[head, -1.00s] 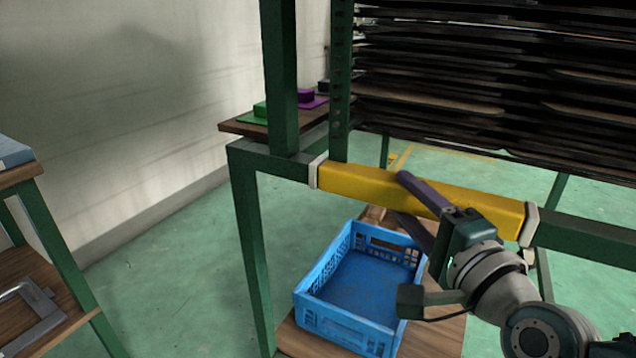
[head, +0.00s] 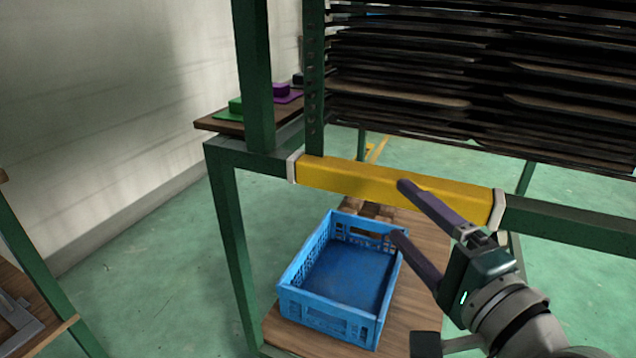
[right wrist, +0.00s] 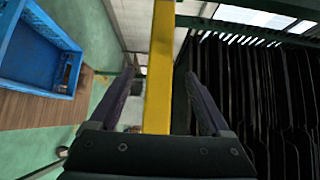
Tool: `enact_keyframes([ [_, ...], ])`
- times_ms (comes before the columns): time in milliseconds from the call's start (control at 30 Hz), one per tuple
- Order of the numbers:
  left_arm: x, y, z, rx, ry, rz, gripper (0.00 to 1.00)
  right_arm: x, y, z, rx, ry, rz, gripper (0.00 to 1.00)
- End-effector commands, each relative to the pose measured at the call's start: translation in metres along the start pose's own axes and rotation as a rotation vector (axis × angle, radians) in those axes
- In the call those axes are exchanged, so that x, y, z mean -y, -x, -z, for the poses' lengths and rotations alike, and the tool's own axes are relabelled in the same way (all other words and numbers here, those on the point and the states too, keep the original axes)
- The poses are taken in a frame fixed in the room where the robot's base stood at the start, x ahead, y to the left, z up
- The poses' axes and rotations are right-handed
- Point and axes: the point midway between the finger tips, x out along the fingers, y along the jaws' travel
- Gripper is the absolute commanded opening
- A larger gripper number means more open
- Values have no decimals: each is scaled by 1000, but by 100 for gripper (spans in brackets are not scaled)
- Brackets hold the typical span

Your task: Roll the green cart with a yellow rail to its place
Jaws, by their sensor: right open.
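The green cart (head: 228,225) stands in front of me, its yellow rail (head: 345,181) running across between two pale end brackets. My right gripper (head: 401,210) is open at the right half of the rail. In the head view its upper finger overlaps the rail and its lower finger is below it. In the right wrist view the yellow rail (right wrist: 159,70) runs between the two spread fingers, with gaps visible at both sides. I cannot tell whether either finger touches it. My left gripper is not in view.
The cart carries a stack of dark panels (head: 450,95) above and a blue crate (head: 345,275) on its wooden lower shelf (head: 415,270). A side shelf holds green (head: 236,108) and purple (head: 284,92) pieces. Another green-framed stand (head: 35,270) is at left. Green floor between is clear.

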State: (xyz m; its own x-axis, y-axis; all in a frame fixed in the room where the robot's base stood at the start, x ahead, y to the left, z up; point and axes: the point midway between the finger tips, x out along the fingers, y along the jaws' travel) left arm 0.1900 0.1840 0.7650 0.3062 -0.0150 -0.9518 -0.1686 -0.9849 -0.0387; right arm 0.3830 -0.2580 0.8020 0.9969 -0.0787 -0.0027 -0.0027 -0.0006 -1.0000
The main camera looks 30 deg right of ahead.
Motion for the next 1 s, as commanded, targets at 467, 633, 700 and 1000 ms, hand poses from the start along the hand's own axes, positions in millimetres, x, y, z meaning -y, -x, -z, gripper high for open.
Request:
enact_keyframes([
  [467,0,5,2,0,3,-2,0,0,38,0,0,-2,0,81],
  [633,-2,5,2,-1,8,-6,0,0,38,0,0,-1,0,81],
  [700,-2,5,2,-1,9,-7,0,0,38,0,-1,-1,0,81],
  [1000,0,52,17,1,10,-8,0,44,39,-45,168,171,-108,81],
])
